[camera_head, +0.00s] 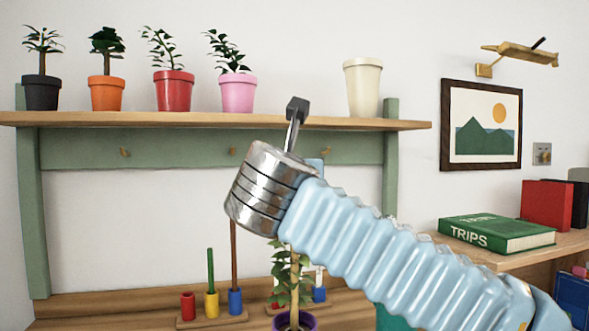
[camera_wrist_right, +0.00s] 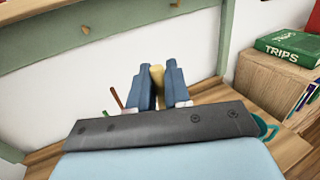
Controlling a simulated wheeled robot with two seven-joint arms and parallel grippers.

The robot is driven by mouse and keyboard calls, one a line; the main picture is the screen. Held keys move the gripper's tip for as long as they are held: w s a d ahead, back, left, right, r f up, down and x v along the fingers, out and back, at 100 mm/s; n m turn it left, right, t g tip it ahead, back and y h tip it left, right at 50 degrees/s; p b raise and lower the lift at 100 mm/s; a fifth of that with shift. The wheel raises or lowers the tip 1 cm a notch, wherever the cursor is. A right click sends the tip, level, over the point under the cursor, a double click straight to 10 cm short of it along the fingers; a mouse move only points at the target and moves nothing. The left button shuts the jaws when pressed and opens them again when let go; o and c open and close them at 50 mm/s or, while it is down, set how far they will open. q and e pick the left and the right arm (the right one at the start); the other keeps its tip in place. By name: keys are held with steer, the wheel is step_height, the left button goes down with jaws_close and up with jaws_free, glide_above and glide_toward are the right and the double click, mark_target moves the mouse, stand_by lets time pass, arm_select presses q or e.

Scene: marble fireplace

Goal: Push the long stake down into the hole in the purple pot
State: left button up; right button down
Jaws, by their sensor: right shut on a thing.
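The purple pot (camera_head: 307,323) is at the bottom of the head view, cut off by the frame edge, with a leafy plant (camera_head: 281,290) in it. A pale tan stake (camera_head: 296,272) rises among the leaves. Its top is hidden behind my right wrist, and I cannot tell how its lower end meets the hole. In the right wrist view, my right gripper (camera_wrist_right: 158,88) has its two blue fingers shut on the tan stake (camera_wrist_right: 157,77). The fingers are hidden behind my arm in the head view. My left gripper is not in view.
Left of the plant, a wooden rack (camera_head: 212,319) has red, yellow and blue cups, with a green stick (camera_head: 211,268) and a tall brown stick (camera_head: 234,262). More cups (camera_head: 319,291) stand right of the plant. A shelf (camera_head: 200,119) with potted plants runs above. A green book (camera_head: 497,233) lies at right.

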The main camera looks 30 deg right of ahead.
steer(key=shift+f, duration=0.2)
stand_by(0.6)
steer(key=shift+f, duration=0.35)
steer(key=shift+f+b, duration=0.35)
steer(key=shift+f, duration=0.5)
stand_by(0.4)
